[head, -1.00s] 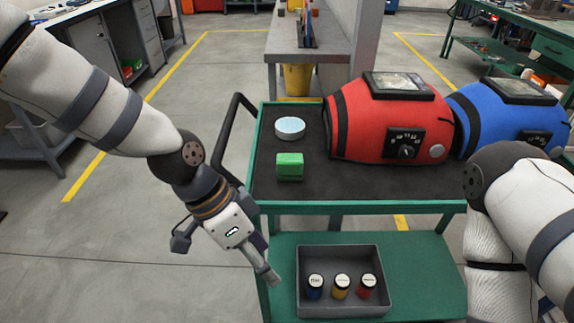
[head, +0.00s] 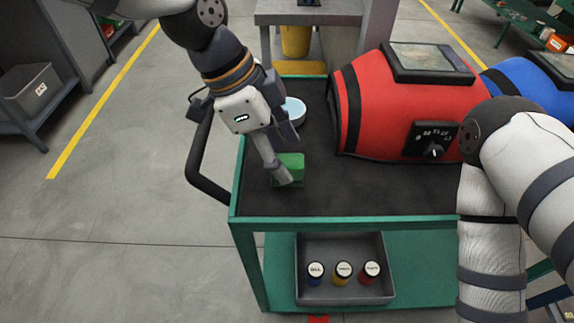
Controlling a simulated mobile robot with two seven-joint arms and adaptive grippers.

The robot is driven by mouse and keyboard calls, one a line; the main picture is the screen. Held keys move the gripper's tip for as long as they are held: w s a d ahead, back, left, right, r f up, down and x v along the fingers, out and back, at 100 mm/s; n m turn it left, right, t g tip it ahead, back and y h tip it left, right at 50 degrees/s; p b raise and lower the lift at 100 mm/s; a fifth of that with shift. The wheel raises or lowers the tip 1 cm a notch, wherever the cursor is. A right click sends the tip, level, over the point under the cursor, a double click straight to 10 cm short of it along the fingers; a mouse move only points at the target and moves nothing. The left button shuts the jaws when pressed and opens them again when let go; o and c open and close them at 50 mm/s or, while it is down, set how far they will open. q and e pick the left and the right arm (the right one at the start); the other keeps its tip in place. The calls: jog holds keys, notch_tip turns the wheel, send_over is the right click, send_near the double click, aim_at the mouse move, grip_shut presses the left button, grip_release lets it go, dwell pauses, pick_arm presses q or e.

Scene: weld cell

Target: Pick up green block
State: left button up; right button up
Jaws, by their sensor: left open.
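The green block (head: 291,168) sits on the dark top mat of the green cart, near its left side. My left gripper (head: 284,160) reaches in from the upper left and is open. One finger crosses in front of the block's lower left part, and the other is near its upper side. I cannot tell whether either finger touches the block. My right arm shows at the right, but its gripper is out of view.
A white and blue round tin (head: 294,111) stands just behind the block, partly hidden by my gripper. A red welding machine (head: 390,110) and a blue one (head: 550,85) stand to the right. A grey tray (head: 342,293) with several small jars is on the lower shelf.

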aim_at(285, 160)
pick_arm(q)
jog(key=x, duration=0.3)
jog(key=shift+f, duration=0.1)
jog(key=c, duration=1.3)
pick_arm(e)
jog(key=shift+f, duration=0.1)
pick_arm(q)
jog(key=shift+o, duration=0.2)
